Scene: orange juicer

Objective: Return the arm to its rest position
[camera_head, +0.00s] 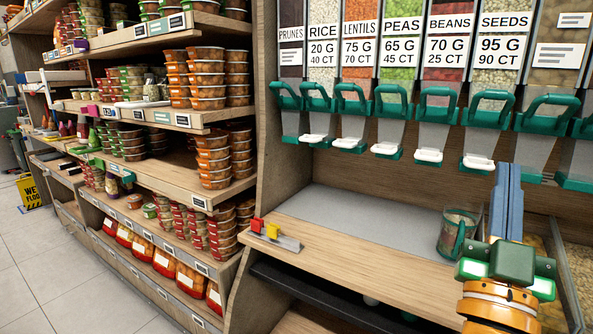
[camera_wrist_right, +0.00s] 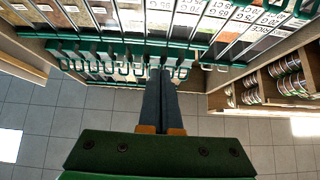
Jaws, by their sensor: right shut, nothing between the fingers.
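My right gripper (camera_head: 508,170) is at the right of the head view, its two long blue-grey fingers pressed together and pointing up and away toward the dispensers. It holds nothing. In the right wrist view its shut fingers (camera_wrist_right: 160,78) point at the row of green dispenser handles. My right arm, with orange and green parts, comes in from the lower right. A jug (camera_head: 457,235) with a green handle stands on the counter just left of the fingers in the picture, apart from their grip. My left gripper is not in view.
Bulk dispensers with green handles (camera_head: 352,103) and white levers (camera_head: 429,155) hang above the wooden counter (camera_head: 345,245). A small red and yellow item (camera_head: 272,231) sits at its left edge. The middle counter is clear. Shelves of stacked tubs (camera_head: 207,78) stand left, beside open floor.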

